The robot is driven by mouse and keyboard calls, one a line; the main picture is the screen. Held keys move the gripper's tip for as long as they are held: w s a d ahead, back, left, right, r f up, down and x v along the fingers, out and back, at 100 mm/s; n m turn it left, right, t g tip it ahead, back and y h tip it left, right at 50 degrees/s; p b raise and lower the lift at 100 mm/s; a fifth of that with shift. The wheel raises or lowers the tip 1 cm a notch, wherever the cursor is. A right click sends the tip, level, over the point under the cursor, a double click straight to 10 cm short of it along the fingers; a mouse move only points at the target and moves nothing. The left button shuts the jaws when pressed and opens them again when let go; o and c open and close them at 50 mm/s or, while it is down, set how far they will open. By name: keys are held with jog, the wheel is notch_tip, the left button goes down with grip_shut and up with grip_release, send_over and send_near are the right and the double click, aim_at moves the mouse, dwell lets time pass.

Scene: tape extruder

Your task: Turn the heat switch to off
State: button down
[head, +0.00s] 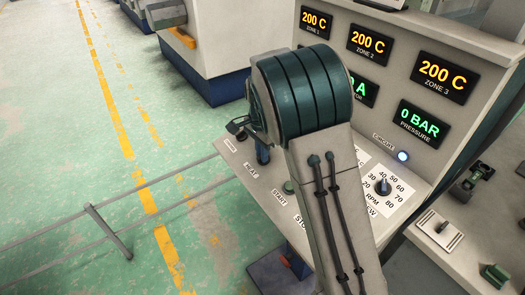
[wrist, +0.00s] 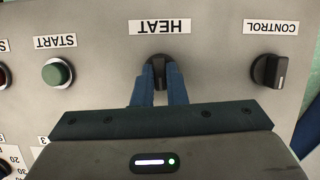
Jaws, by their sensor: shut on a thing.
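The heat switch (wrist: 159,70) is a black rotary knob under an upside-down HEAT label (wrist: 160,26) in the wrist view. My gripper (wrist: 160,82) has its two blue fingers on either side of the knob and is shut on it. The fingers hide the knob's sides, and its exact turn is hard to read.
The black CONTROL knob (wrist: 268,71) and the green START button (wrist: 57,73) flank the heat switch on the sloped panel. Displays above read 200 C, with 0 BAR pressure (head: 418,124). An RPM dial (head: 383,187) sits right of my arm. Green floor lies open at left, beyond a low rail.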

jog(key=n, duration=0.1)
jog(key=n+g+h+p, duration=0.1)
jog(key=n, duration=0.1)
jog(key=shift+w+a+r+n, duration=0.1)
jog(key=shift+w+r+n, duration=0.1)
jog(key=shift+n, duration=0.1)
jog(key=n+h+p, duration=0.1)
jog(key=n, duration=0.3)
jog(key=shift+a+f, duration=0.1)
jog(key=n+h, duration=0.1)
jog(key=n, duration=0.1)
jog(key=n+p, duration=0.1)
jog(key=n, duration=0.1)
jog(key=shift+a+n+g+h, duration=0.15)
jog(key=shift+n+g+h, duration=0.15)
jog(key=shift+n+h, duration=0.1)
jog(key=shift+a+n+h, duration=0.1)
jog(key=shift+n+h, duration=0.5)
jog(key=shift+n, duration=1.4)
jog(key=c, duration=1.5)
grip_release()
jog(key=shift+f, duration=0.15)
jog(key=shift+o, duration=0.2)
jog(key=b+v, duration=0.1)
jog(key=v, duration=1.3)
jog(key=shift+s+b, duration=0.35)
jog(key=shift+b, duration=0.05)
